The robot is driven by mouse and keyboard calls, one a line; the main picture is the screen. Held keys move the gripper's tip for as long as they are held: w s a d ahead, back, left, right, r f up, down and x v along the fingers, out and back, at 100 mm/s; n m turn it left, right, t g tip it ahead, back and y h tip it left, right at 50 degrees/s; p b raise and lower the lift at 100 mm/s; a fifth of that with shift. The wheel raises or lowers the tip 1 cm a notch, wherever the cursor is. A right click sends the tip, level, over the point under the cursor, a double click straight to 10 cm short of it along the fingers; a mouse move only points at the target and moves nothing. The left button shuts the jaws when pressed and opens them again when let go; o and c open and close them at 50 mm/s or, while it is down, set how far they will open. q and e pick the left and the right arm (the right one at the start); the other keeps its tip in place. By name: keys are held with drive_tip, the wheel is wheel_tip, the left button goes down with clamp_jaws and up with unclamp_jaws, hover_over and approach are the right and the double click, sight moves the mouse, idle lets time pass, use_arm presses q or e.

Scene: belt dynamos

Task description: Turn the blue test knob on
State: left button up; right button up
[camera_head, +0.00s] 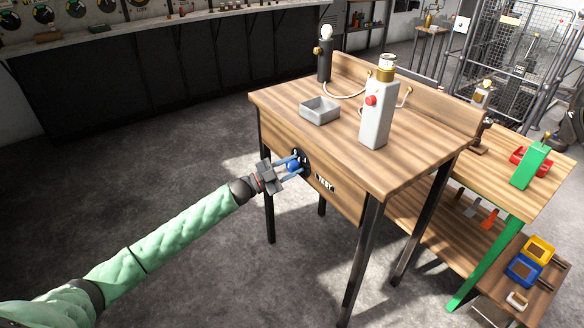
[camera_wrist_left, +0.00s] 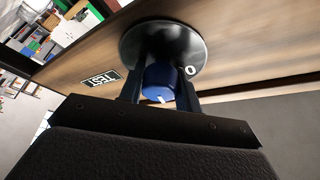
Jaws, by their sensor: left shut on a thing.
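The blue test knob (camera_head: 293,166) sits on a round black dial plate (camera_head: 304,160) on the front apron of the wooden table. A black TEST label (camera_head: 325,183) is beside it. My left gripper (camera_head: 288,167) reaches in from the left and is shut on the knob. In the left wrist view the knob (camera_wrist_left: 160,80) is between the two fingers, with a white pointer mark on its lower end and a white "0" on the dial plate (camera_wrist_left: 165,45) to its right. The rest of the dial marks are hidden. My right gripper is not in view.
On the wooden table (camera_head: 405,172) stand a grey tray (camera_head: 320,110), a white device with a red button (camera_head: 377,112) and a black lamp stand (camera_head: 325,58). A lower bench with a green block (camera_head: 529,165) is at right. The floor at left is clear.

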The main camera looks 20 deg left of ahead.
use_arm(q)
drive_tip(key=m+g, duration=0.1)
drive_tip(key=m, duration=0.2)
drive_tip(key=m+g, duration=0.1)
drive_tip(key=m, duration=0.3)
drive_tip(key=shift+g, duration=0.4)
drive_tip(key=shift+m+p, duration=0.3)
drive_tip(key=shift+m, duration=0.1)
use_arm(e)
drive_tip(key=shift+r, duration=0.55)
use_arm(q)
drive_tip(key=shift+y, duration=0.3)
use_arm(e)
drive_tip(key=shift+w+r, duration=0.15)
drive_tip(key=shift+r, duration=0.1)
use_arm(q)
drive_tip(key=shift+f, duration=0.1)
drive_tip(key=o, duration=1)
drive_tip(key=shift+c, duration=0.2)
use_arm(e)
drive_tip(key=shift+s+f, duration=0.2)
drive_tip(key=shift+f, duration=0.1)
